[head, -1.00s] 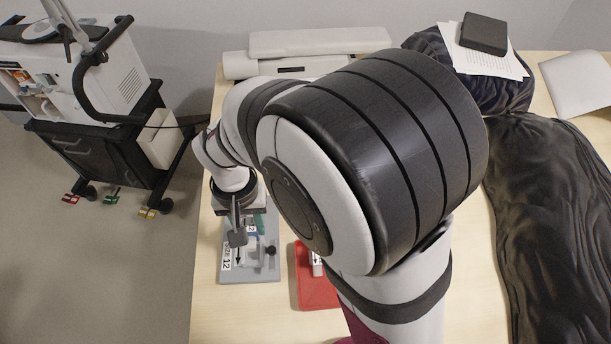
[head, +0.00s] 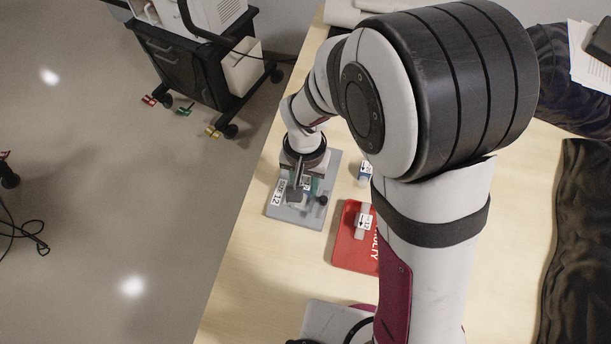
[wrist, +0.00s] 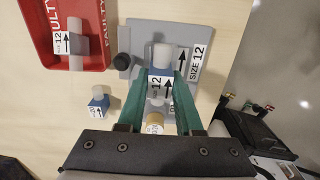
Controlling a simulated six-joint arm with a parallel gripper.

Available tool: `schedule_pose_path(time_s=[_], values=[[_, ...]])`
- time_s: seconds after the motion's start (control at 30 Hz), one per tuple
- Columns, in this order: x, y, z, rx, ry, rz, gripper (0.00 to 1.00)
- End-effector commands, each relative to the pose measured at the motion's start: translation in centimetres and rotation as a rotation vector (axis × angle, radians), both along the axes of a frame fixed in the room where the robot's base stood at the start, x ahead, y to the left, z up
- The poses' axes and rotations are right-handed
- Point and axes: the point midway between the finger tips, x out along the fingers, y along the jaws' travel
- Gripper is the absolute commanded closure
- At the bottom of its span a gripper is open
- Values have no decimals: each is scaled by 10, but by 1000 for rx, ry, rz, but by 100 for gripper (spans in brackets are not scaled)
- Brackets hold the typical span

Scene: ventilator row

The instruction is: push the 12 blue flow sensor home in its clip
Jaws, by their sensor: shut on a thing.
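The blue flow sensor (wrist: 158,85), marked 12 with a black arrow on its white label, lies between my gripper's green fingers. My gripper (wrist: 162,92) is shut on it, one finger on each side. The sensor is over the grey plate (wrist: 141,36) with the SIZE 12 label and arrow. Its clip is mostly hidden by the sensor and fingers, so I cannot tell how deep the sensor sits. In the head view my gripper (head: 302,186) is low over the same plate (head: 318,218); the sensor is largely hidden there.
A red tray (head: 349,255) marked FAULTY lies right of the plate with a 12-labelled sensor (head: 362,222) in it. A black knob (wrist: 124,61) rises from the plate. A tan-ended cylinder (wrist: 153,123) shows near the palm.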

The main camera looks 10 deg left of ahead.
Motion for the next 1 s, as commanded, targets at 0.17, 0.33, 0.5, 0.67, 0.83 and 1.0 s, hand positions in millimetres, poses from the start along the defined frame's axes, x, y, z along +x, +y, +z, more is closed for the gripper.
schedule_pose_path(time_s=[0.17, 0.33, 0.5, 0.67, 0.83, 1.0], values=[[0, 0, 0, 0, 0, 0, 100], [0, 0, 0, 0, 0, 0, 100], [0, 0, -5, 0, 0, 1, 100], [0, 0, -7, 0, -1, 0, 100], [0, 0, -7, 1, -1, 0, 100], [0, 0, -8, 0, 0, 0, 100]])
